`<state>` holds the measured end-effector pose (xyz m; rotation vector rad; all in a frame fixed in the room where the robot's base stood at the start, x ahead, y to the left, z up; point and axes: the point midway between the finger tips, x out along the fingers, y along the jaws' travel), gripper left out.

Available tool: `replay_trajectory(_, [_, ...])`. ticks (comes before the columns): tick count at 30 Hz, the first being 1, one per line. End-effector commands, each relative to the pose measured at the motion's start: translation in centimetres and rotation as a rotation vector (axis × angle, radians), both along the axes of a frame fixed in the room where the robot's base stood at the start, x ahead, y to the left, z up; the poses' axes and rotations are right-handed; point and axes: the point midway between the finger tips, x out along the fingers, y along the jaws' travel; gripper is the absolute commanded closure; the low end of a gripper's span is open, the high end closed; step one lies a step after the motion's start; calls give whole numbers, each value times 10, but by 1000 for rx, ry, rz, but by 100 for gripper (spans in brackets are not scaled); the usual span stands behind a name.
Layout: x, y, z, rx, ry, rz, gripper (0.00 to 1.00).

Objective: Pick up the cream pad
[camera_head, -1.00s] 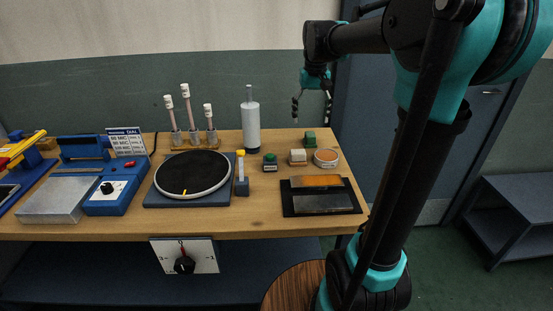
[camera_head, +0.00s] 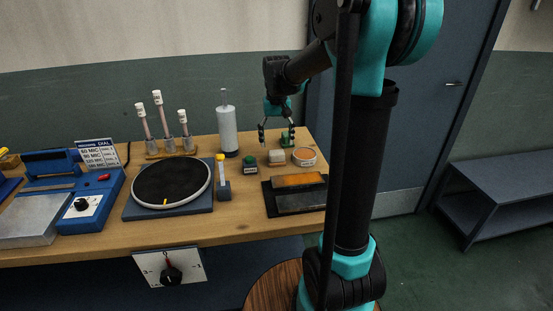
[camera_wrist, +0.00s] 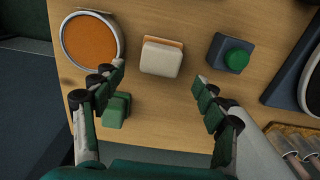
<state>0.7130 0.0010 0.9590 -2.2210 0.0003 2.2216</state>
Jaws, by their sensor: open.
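The cream pad (camera_head: 277,156) is a small rounded block on the wooden bench, left of the round orange-filled dish. In the wrist view the cream pad (camera_wrist: 161,57) sits upper middle, with an orange-brown edge showing beneath it. My gripper (camera_head: 277,136) is above the bench, just behind and over the pad. In the wrist view my gripper (camera_wrist: 160,78) has its fingers spread wide, one on each side of the pad's line, with nothing between them. The pad lies just beyond the fingertips, apart from them.
The orange dish (camera_wrist: 90,40) stands close beside the pad, and a green-button block (camera_wrist: 230,54) on its other side. A green block (camera_wrist: 116,111) lies by one finger. A black tray (camera_head: 270,208) with two slabs is in front. A white cylinder (camera_head: 227,132) stands to the left.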

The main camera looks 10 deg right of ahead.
Motion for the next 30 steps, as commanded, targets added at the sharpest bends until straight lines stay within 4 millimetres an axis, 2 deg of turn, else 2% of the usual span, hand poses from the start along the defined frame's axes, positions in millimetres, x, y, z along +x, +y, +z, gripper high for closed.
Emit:
replay_trajectory(5, [-1,0,-12,0,0,0,28])
replay_trajectory(13, [-3,1,-48,0,0,0,28])
replay_trajectory(23, [-4,1,-54,0,0,0,28])
replay_trajectory(30, [-4,1,-54,0,0,0,57])
